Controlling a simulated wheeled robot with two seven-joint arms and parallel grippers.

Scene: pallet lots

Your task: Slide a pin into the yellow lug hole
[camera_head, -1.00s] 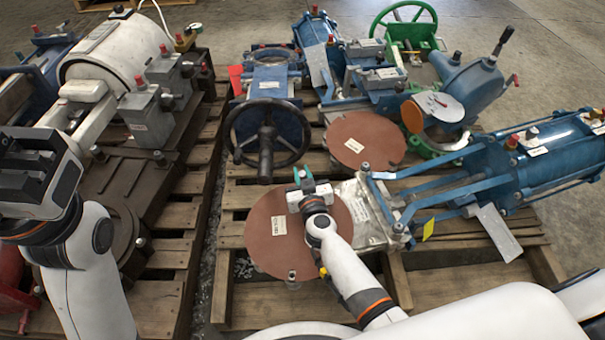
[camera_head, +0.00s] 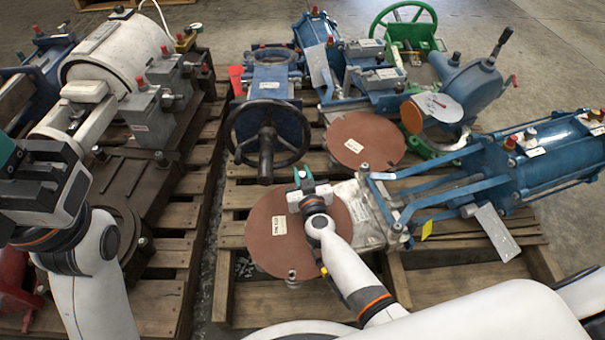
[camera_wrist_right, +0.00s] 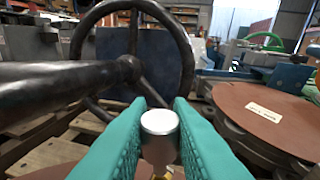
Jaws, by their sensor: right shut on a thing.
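My right gripper (camera_head: 303,180) is over the near brown disc (camera_head: 270,238), toward its upper edge. In the right wrist view its teal fingers (camera_wrist_right: 160,125) are shut on a silver, round-topped pin (camera_wrist_right: 160,122). The pin's lower end is mostly hidden between the fingers. A small yellowish patch shows just below it, too small to identify. I cannot make out a yellow lug hole for certain. A yellow tag (camera_head: 427,230) hangs by the blue valve frame. My left gripper (camera_head: 8,188) is at the left edge, partly cut off, with its teal fingers apart and nothing seen between them.
A black handwheel (camera_head: 266,140) stands just beyond the right gripper and shows large in the wrist view (camera_wrist_right: 188,62). A second brown disc (camera_head: 365,139) lies at back right. Blue valves (camera_head: 550,155) crowd the right; a white-and-grey machine (camera_head: 115,50) fills the left pallet.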

